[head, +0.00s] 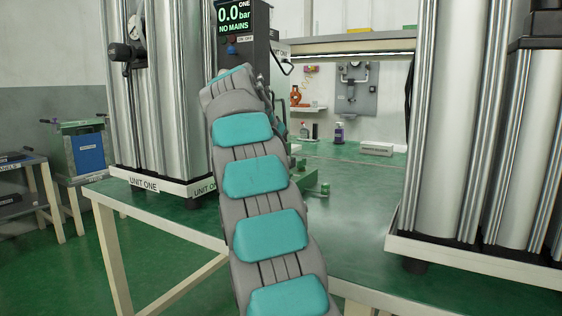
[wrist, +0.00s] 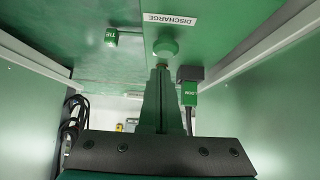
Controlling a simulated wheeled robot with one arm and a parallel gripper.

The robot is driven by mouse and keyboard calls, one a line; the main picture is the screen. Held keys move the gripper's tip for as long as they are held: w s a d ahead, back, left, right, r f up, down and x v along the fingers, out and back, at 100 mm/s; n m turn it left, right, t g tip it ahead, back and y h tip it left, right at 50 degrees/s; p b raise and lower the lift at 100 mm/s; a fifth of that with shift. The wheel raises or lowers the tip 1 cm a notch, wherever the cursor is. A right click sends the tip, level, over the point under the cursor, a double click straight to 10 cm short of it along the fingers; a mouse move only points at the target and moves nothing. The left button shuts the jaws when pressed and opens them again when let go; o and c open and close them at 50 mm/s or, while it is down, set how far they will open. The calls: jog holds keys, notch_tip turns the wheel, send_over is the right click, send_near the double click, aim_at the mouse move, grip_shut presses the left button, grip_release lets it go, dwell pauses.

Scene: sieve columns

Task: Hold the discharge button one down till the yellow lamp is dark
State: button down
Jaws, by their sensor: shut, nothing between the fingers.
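In the wrist view a round green button (wrist: 165,47) sits on a green panel below a white DISCHARGE label (wrist: 170,19). My gripper (wrist: 162,69) is shut and empty, with its tips just below the button in the picture. I cannot tell whether they touch it. In the head view my arm hides the gripper and the button. The unit one column (head: 168,95) stands behind the arm at left, with a display (head: 232,17) reading 0.0 bar and NO MAINS. I cannot make out a yellow lamp in either view.
In the wrist view a green block marked TIE (wrist: 111,37) and a dark connector with a green tag (wrist: 189,92) flank the button. Black cables (wrist: 72,117) hang at left. In the head view another column (head: 480,120) stands at right on the green bench (head: 355,195).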

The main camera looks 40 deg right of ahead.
jog(key=p+v, duration=0.6)
jog(key=v, duration=1.4)
jog(key=shift+a+r, duration=0.2)
jog(key=shift+r, duration=0.1)
jog(key=s+a+f+n+g+y, duration=0.1)
jog(key=s+a+f+n+y, duration=0.1)
jog(key=s+a+f+n, duration=0.2)
jog(key=s+a+f+n+g+y, duration=0.2)
jog(key=s+a+f+n, duration=0.3)
jog(key=s+a+f, duration=0.6)
jog(key=s+a+f+n+g+y, duration=0.2)
jog(key=s+a+f+n+y, duration=0.2)
jog(key=s+f, duration=1.6)
jog(key=a+f, duration=0.3)
jog(key=f, duration=0.3)
jog(key=shift+s+a+f+n, duration=0.15)
jog(key=shift+s+f+n, duration=0.1)
jog(key=shift+s+n, duration=0.05)
